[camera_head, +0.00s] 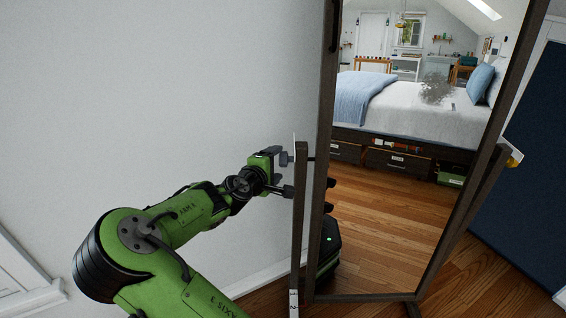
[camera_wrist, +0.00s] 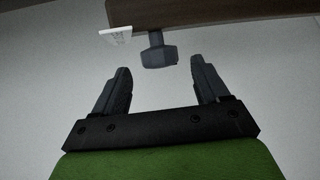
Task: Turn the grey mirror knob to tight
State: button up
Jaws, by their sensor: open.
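The grey mirror knob (camera_wrist: 158,52) sticks out from the dark wooden mirror post in the wrist view, just beyond my fingertips and about midway between them. My gripper (camera_wrist: 160,80) is open, with one finger on each side and nothing between them. In the head view my gripper (camera_head: 288,174) is close to the left post (camera_head: 301,215) of the mirror stand, and the knob (camera_head: 285,159) shows small beside the post. A white label plate (camera_wrist: 115,37) stands beside the knob; its marks are too small to read. I cannot tell the knob's turn setting.
The tall mirror (camera_head: 410,150) leans in its dark frame and reflects a bed and wooden floor. A plain wall (camera_head: 150,90) lies close on the left. A second post with a white plate (camera_head: 513,148) and a yellowish knob is on the right.

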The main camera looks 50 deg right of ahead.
aim_at(285, 158)
jog(key=b+x, duration=0.1)
jog(key=x, duration=0.5)
jog(key=shift+d+f, duration=0.15)
jog(key=shift+d, duration=0.2)
jog(key=c, duration=1)
jog(key=shift+o, duration=0.2)
